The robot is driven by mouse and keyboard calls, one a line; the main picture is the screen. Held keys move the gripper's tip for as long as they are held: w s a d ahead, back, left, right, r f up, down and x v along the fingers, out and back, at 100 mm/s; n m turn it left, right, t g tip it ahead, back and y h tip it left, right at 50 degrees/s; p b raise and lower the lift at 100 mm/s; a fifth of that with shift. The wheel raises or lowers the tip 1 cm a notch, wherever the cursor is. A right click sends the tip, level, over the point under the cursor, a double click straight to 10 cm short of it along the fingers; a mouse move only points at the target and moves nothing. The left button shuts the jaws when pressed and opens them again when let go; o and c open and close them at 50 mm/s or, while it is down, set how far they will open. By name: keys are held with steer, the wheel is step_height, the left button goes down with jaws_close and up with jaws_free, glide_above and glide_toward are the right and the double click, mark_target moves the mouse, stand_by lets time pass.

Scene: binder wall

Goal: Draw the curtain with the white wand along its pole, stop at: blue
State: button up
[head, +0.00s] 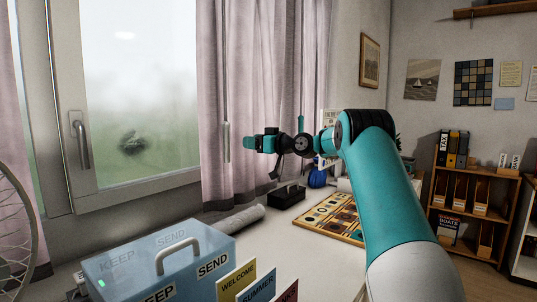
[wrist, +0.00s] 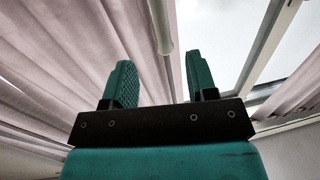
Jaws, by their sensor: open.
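The pink curtain (head: 262,85) hangs in folds at the right side of the window. The white wand (head: 227,141) hangs upright at the curtain's left edge. My gripper (head: 249,143) is open and empty, just right of the wand in the head view. In the wrist view the wand (wrist: 160,27) shows between the two fingers of my gripper (wrist: 159,62), apparently beyond their tips and not held. Curtain folds (wrist: 60,60) fill the left of that view. The pole and any blue mark on it are out of view.
A light-blue lidded box (head: 160,262) with labels and upright cards (head: 258,285) stand in front on the desk. A grey roll (head: 235,220), a black caddy (head: 287,196) and a board of round pieces (head: 333,217) lie below the curtain. The window handle (head: 81,140) juts out at left.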

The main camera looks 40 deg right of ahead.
steer(key=b+v, duration=0.1)
steer(key=v, duration=0.4)
steer(key=shift+s+d, duration=0.15)
steer(key=shift+s, duration=0.2)
steer(key=shift+w, duration=0.1)
steer(key=m+h+p, duration=0.7)
steer(key=h+p, duration=0.4)
steer(key=p, duration=0.7)
glide_toward(227, 141)
steer(key=p+x, duration=0.8)
steer(key=x, duration=0.1)
steer(key=shift+w+d+f, duration=0.1)
steer(key=shift+w+d, duration=0.05)
steer(key=shift+w, duration=0.25)
steer(key=shift+w+d+f+p, duration=0.1)
steer(key=shift+w+d+p, duration=0.2)
steer(key=shift+w, duration=0.4)
